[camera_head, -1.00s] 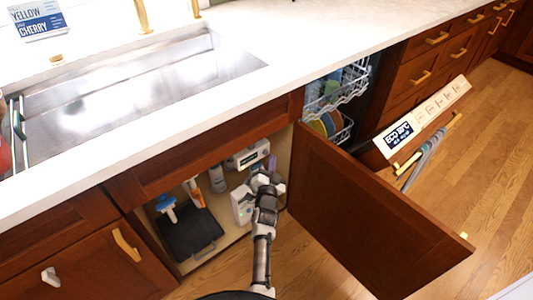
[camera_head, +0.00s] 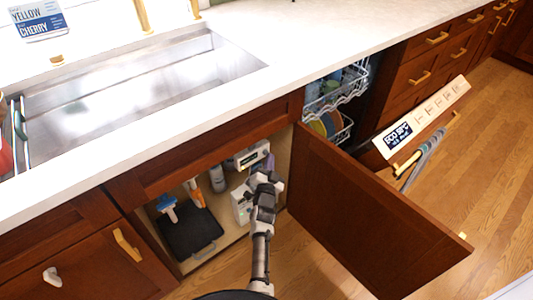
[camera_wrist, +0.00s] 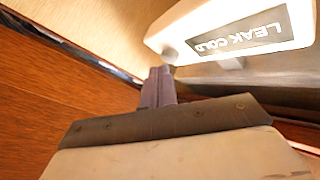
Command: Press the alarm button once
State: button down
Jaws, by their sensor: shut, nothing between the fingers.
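A white unit with a dark label reading "LEAK COLD" (camera_wrist: 240,32) fills the upper right of the wrist view. A small grey round spot (camera_wrist: 170,54) sits at its left end; I cannot tell whether this is the alarm button. My gripper's dark, closed fingers (camera_wrist: 160,82) are close to that end, with nothing held; contact cannot be told. In the head view, my arm reaches into the open under-sink cabinet, where my gripper (camera_head: 268,165) is hard to make out. A white box with a dark display (camera_head: 252,154) stands behind it. Another white box (camera_head: 240,205) is partly hidden by my arm.
The brown cabinet door (camera_head: 370,210) stands open to the right of my arm. A black tray (camera_head: 190,232), a blue-handled brush (camera_head: 167,207) and a grey bottle (camera_head: 217,178) are to the left inside the cabinet. The open dishwasher door (camera_head: 425,115) is beyond the cabinet door.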

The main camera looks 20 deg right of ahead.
jog(key=shift+w+a, duration=0.15)
jog(key=shift+w, duration=0.25)
dwell(0.4)
dwell(0.4)
jog(key=shift+s+d, duration=0.3)
jog(key=shift+s, duration=0.55)
jog(key=shift+b, duration=0.35)
